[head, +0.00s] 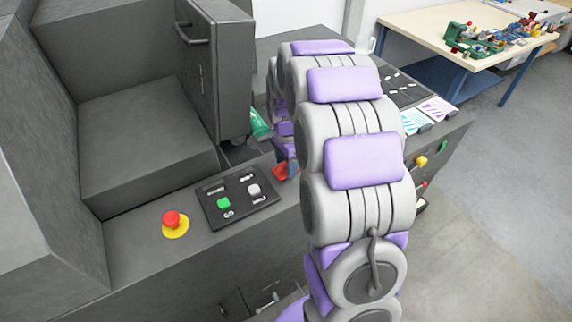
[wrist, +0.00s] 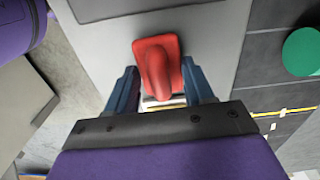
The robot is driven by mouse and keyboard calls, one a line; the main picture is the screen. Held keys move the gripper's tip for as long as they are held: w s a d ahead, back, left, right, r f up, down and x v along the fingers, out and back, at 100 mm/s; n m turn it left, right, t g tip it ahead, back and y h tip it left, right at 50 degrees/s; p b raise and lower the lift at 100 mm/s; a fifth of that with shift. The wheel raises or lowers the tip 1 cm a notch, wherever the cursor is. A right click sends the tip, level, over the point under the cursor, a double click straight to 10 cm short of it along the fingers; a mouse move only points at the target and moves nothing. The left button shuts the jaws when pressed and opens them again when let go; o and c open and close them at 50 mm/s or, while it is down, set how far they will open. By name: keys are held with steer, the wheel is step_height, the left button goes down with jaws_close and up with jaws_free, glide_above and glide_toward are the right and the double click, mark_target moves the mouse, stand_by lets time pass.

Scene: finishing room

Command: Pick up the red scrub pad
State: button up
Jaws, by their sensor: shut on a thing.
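The red scrub pad (wrist: 158,62) is a red block with a rounded raised grip; it sits between the blue fingers of my gripper (wrist: 160,88) in the wrist view. The gripper is shut on it. In the head view a red part of the pad (head: 281,172) shows beside my gripper (head: 287,165), low over the grey machine top. My arm hides much of the gripper there. I cannot tell whether the pad still touches the surface.
A control panel (head: 240,199) with green and white buttons and a red emergency stop (head: 171,220) lie left of the gripper. A dark upright door (head: 213,70) stands close by. A wooden table (head: 420,27) is at the back right.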

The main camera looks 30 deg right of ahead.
step_height(320, 180, up, 3)
steer(key=shift+r+p, duration=0.1)
steer(key=shift+p, duration=0.25)
steer(key=s+a+p, duration=0.1)
steer(key=s+a, duration=0.1)
steer(key=s, duration=0.6)
steer(key=s+a+r, duration=0.1)
steer(key=s, duration=0.6)
steer(key=shift+s+a+p, duration=0.35)
steer(key=o, duration=0.4)
steer(key=shift+c, duration=1.3)
steer(key=shift+w, duration=0.15)
steer(key=shift+c, duration=0.2)
